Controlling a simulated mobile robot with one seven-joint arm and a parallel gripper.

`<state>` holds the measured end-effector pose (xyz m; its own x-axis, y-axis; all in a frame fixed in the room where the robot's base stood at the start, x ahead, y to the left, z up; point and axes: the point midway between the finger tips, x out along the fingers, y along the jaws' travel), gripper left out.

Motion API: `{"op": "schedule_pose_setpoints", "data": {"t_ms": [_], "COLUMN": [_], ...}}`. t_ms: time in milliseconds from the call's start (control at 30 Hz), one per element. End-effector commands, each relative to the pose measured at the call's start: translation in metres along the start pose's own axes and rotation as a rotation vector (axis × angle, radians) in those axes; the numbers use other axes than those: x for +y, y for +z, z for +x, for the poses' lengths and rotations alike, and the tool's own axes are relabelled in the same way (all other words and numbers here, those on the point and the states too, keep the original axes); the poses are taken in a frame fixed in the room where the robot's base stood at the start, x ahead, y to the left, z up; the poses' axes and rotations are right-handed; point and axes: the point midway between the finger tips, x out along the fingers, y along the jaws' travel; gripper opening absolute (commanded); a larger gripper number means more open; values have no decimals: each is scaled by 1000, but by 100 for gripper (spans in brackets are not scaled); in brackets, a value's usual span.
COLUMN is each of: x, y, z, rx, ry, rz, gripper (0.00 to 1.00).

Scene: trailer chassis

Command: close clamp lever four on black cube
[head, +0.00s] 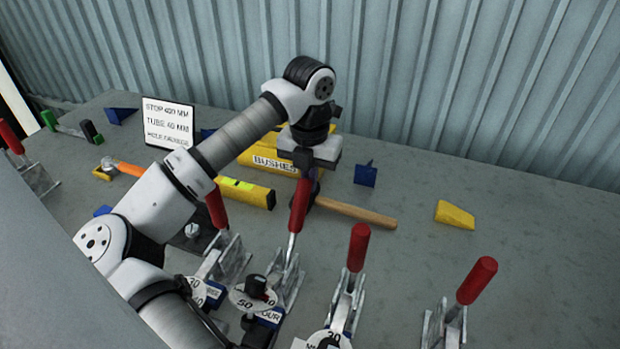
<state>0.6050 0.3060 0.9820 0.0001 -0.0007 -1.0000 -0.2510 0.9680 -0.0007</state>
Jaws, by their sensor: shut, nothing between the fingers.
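The clamp lever with a red handle (299,207) stands nearly upright, leaning slightly right, on its metal clamp. A blue block at its base shows "OUR", part of a label. A small black piece (257,286), perhaps the black cube, sits by a white numbered disc (245,301) just left of this clamp. My gripper (305,172) points down at the top of the red handle, shut with nothing between its fingers. The fingertips overlap the handle's top in the view; whether they touch it I cannot tell. My arm crosses the left side and hides part of the bench.
Other red-handled levers stand at right (359,247) and far right (477,281); another (216,206) is left. Behind lie a hammer with wooden handle (358,213), a yellow level (245,192), a yellow "BUSHES" bin (272,162) and a yellow wedge (455,214). The right bench is mostly clear.

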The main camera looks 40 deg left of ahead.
Motion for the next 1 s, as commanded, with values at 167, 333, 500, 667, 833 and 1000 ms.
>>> {"op": "schedule_pose_setpoints", "data": {"t_ms": [167, 333, 500, 667, 833, 1000], "x": [1, 1, 1, 0, 0, 0], "y": [-8, -17, -26, -29, -29, -30], "z": [-5, -11, -16, -19, -19, -20], "rx": [0, 0, 1, 0, 0, 0], "ry": [1, 2, 1, 1, 0, 1], "rz": [-1, 0, -1, -1, -1, -1], "gripper": [0, 0, 0, 0, 0, 0]}}
